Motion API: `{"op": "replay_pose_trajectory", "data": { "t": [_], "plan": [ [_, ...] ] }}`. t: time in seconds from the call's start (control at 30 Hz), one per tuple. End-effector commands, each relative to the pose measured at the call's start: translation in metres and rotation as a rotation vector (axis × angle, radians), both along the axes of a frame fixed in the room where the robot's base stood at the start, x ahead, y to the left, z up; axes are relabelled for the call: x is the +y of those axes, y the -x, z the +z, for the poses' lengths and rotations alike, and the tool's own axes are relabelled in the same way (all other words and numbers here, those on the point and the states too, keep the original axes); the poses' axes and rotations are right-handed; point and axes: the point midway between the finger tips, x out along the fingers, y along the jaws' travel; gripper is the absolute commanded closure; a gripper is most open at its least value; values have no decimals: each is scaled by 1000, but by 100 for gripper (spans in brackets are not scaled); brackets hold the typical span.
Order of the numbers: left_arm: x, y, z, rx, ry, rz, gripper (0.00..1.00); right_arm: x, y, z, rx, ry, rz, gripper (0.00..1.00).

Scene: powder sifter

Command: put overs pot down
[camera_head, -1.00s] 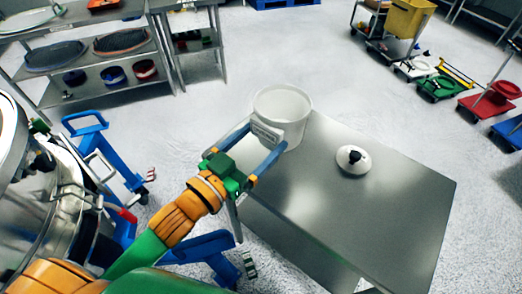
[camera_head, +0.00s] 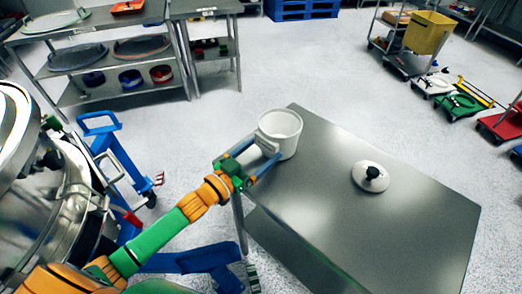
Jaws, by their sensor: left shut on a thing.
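The overs pot is a white pot (camera_head: 285,136), open at the top and upright, at the far left corner of the steel table (camera_head: 350,222). My left gripper (camera_head: 266,153) is shut on the pot's near-left side, its blue fingers at the white block on the wall. The pot's base looks at or just above the table top; I cannot tell whether it touches. A white lid with a black knob (camera_head: 371,177) lies on the table to the right of the pot. My right gripper is not in view.
A large steel sifter vessel (camera_head: 45,190) and a blue wheeled frame (camera_head: 112,150) stand at the left. Steel shelving (camera_head: 120,60) is at the back left. Coloured dollies and a yellow bin (camera_head: 428,32) are at the back right. The table's near part is clear.

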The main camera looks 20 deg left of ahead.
Motion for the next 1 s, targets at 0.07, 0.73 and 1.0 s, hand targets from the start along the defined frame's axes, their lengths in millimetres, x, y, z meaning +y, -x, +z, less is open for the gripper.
{"op": "replay_pose_trajectory", "data": {
  "t": [0.07,0.73,1.0],
  "plan": [
    [0,0,-3,1,0,0,8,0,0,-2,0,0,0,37],
    [28,64,-1,7,-1,0,0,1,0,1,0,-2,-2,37],
    [46,104,1,3,-1,0,0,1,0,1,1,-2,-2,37]
  ]
}}
